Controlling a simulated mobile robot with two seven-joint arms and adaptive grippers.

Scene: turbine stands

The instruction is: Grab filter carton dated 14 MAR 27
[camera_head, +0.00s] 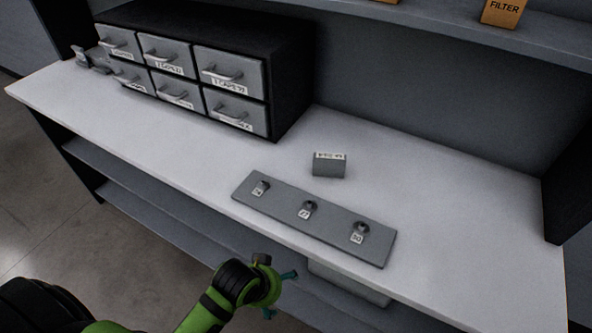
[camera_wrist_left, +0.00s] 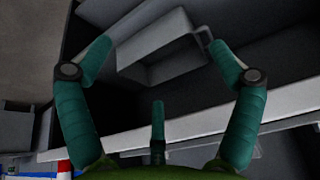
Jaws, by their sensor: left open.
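An orange-brown carton (camera_head: 503,11) marked FILTER stands on the upper shelf at the top right of the head view, cut off by the frame edge. I can read no date on it. A sliver of another orange-brown thing shows at the top edge to its left. My left gripper (camera_head: 280,293) is in front of the bench, below the worktop edge and far from the carton. In the left wrist view its teal fingers (camera_wrist_left: 160,58) are spread open with nothing held. The right gripper is in neither view.
A dark drawer cabinet (camera_head: 290,55) with labelled drawers stands at the back left of the white worktop (camera_head: 440,180). A small grey block (camera_head: 328,168) and a grey plate (camera_head: 280,219) with three knobs lie mid-bench. A grey box (camera_wrist_left: 160,50) is under the worktop, beyond my fingers.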

